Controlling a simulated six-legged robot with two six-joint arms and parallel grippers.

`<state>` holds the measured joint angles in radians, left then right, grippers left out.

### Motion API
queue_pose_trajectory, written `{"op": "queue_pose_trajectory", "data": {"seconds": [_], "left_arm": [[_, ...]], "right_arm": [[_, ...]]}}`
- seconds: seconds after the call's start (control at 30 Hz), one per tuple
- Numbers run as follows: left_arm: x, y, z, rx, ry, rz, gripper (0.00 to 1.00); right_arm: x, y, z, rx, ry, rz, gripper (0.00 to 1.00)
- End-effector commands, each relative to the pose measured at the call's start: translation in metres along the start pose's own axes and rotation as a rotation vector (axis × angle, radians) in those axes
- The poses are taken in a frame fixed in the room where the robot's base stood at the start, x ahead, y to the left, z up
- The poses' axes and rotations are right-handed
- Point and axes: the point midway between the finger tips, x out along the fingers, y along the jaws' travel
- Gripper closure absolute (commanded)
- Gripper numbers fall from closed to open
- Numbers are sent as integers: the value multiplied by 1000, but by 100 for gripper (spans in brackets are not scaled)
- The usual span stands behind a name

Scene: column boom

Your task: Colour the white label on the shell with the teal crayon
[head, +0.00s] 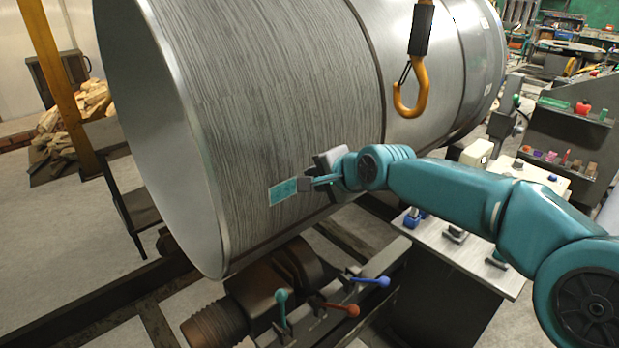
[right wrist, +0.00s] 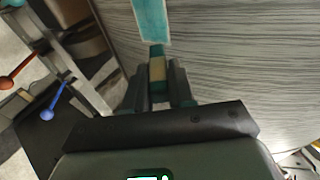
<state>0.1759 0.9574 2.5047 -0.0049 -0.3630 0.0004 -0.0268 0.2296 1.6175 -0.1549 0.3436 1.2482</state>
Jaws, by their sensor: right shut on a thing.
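The shell is a large grey, streaked metal cylinder (head: 270,100) lying on its side. Its label (head: 284,192) is a small rectangle on the lower left of the curved wall. The label is mostly teal, with a thin pale border. In the right wrist view the label (right wrist: 152,20) also looks teal. My right gripper (head: 316,183) is just right of the label and shut on the teal crayon (right wrist: 157,70), which has a tan band. The crayon's teal tip points at the label's near edge; I cannot tell if it touches. My left gripper is not in view.
An orange hook (head: 412,90) hangs in front of the shell, above my right arm. Below the shell are a dark roller (head: 220,318) and levers with teal, red and blue knobs (head: 375,282). A metal-topped bench (head: 470,262) stands below my right arm.

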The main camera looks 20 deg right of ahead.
Motion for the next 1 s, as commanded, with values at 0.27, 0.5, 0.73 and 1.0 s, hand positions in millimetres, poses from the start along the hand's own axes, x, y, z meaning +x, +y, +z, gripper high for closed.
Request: {"op": "queue_pose_trajectory", "data": {"seconds": [0.27, 0.5, 0.73, 1.0], "left_arm": [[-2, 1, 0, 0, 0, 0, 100], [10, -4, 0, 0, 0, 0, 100], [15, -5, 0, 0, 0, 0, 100], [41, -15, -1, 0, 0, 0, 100]], "right_arm": [[-1, -1, 13, -2, -3, 1, 100], [-3, 2, 37, -3, -4, -2, 100], [-5, 2, 45, 0, -2, 1, 100], [-5, 4, 69, -2, -3, -3, 100]]}}
